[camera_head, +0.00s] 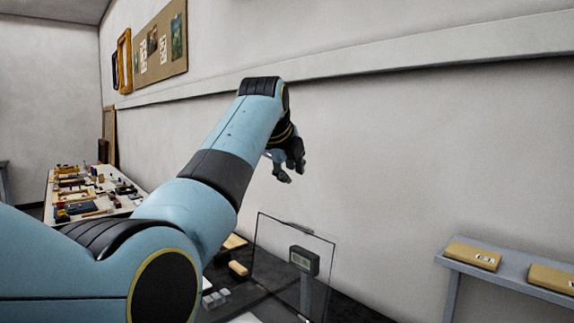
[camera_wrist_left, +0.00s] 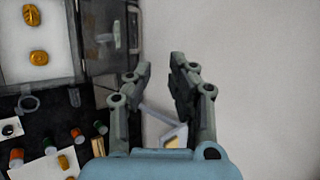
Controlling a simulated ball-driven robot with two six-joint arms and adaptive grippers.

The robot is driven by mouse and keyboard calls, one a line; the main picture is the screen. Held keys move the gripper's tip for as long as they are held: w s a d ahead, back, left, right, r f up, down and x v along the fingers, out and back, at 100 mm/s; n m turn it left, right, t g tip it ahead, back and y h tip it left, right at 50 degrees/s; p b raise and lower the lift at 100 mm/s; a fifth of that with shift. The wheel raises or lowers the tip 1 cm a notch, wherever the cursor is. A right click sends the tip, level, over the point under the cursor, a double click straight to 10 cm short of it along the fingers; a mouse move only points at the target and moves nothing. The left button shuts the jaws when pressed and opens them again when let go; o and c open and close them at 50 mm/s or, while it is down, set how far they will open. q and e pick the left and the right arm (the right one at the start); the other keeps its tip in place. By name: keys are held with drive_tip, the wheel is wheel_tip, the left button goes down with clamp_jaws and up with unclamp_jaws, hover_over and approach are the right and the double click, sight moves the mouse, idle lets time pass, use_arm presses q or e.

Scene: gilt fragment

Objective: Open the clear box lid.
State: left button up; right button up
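A clear panel with a thin dark edge, which looks like the box lid (camera_head: 275,240), stands raised and nearly upright at the bottom centre of the head view. My left gripper (camera_head: 291,170) hangs above it, apart from it as far as I can tell. In the left wrist view the left gripper's fingers (camera_wrist_left: 160,72) are spread with nothing between them. A white-floored tray or box (camera_wrist_left: 12,65) with two gold pieces (camera_wrist_left: 38,57) lies to their left. A dark-framed panel, perhaps the lid, stands beside it. My left arm hides much of the bench. My right gripper is out of view.
A small grey display device (camera_head: 304,260) on a post shows through the clear panel. Small jars (camera_wrist_left: 77,136) stand on the dark bench (camera_wrist_left: 50,115). A cluttered table (camera_head: 95,190) is far left. A shelf (camera_head: 510,272) with tan boxes is at right. The wall is close behind.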

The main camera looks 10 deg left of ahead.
use_arm(q)
drive_tip(key=shift+v, duration=1.45)
drive_tip(key=shift+c, duration=0.4)
